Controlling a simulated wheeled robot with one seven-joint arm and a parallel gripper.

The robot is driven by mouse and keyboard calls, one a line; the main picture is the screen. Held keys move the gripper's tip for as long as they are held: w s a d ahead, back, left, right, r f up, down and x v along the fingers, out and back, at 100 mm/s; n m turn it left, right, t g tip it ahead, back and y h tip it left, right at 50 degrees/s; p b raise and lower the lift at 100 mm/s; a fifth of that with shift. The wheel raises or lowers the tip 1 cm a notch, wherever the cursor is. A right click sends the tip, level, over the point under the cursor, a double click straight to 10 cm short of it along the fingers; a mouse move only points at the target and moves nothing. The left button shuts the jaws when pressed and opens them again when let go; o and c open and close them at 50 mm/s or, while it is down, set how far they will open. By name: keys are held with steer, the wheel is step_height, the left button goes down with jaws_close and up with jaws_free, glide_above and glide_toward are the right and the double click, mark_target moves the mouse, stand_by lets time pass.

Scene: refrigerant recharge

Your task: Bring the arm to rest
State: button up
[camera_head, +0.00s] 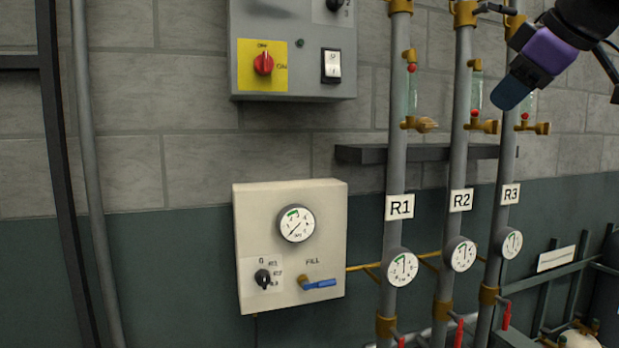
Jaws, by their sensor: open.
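I cannot tell how far the tip is from the pipes.
A cream panel (290,192) has a gauge, a selector knob and a blue FILL lever (318,284). A grey box (294,92) with a red switch (263,64) hangs above. Pipes R1 (398,150), R2 (459,140) and R3 (510,170) carry gauges and valves. A dark shelf (362,153) crosses behind them.

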steer(key=s+f+m+g, duration=0.1)
steer(key=s+f+m, duration=0.2)
steer(key=s+f, duration=0.2)
steer(key=s+f+m+g+h, duration=0.1)
steer(key=s+f, duration=0.5)
steer(key=f, duration=0.6)
steer(key=s+f+m+g+h, duration=0.1)
steer(key=s+f+m+g, duration=0.1)
steer(key=s+f+m, duration=0.3)
step_height(320, 180, down, 4)
steer(key=shift+s+d+r+m+g, duration=0.25)
steer(key=shift+d+m+g, duration=0.05)
steer(key=shift+m, duration=0.1)
stand_by(1.1)
